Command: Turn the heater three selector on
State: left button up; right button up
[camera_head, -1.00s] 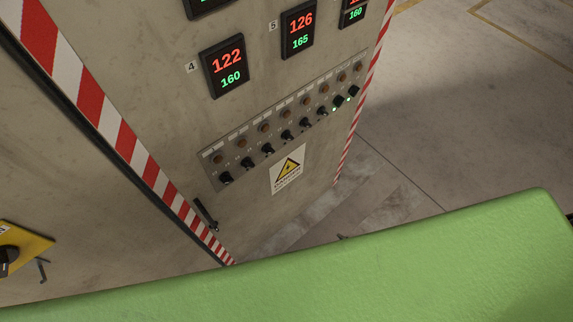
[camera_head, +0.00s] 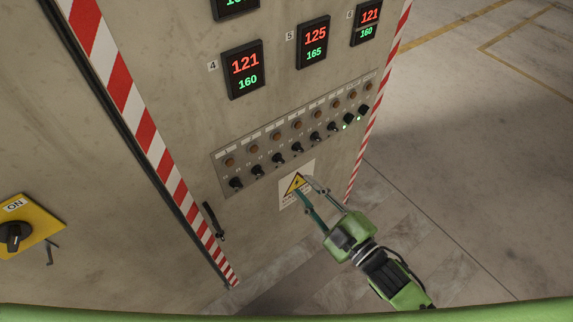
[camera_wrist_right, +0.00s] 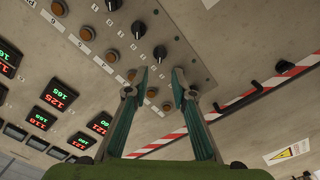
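The selector panel (camera_head: 222,165) is a grey strip on the cabinet with a row of black knobs below a row of amber-brown lamps. Its labels are too small to read, so I cannot tell for sure which knob is heater three; the third from the left is this knob (camera_head: 278,160). My right gripper (camera_head: 302,181) is open and empty, its fingers overlapping the warning sign below the panel. In the right wrist view its fingertips (camera_wrist_right: 160,74) are apart, with lamps and black knobs (camera_wrist_right: 159,52) beyond them. My left gripper is not in view.
Temperature displays (camera_head: 243,70) sit above the panel. A yellow warning sign (camera_head: 297,186) is below it. A black door handle (camera_head: 213,221) and a yellow ON switch (camera_head: 28,226) are at the left. Open floor (camera_head: 470,150) lies to the right.

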aim_at(282, 163)
jog(key=p+x, duration=0.1)
jog(key=x, duration=0.8)
grip_shut()
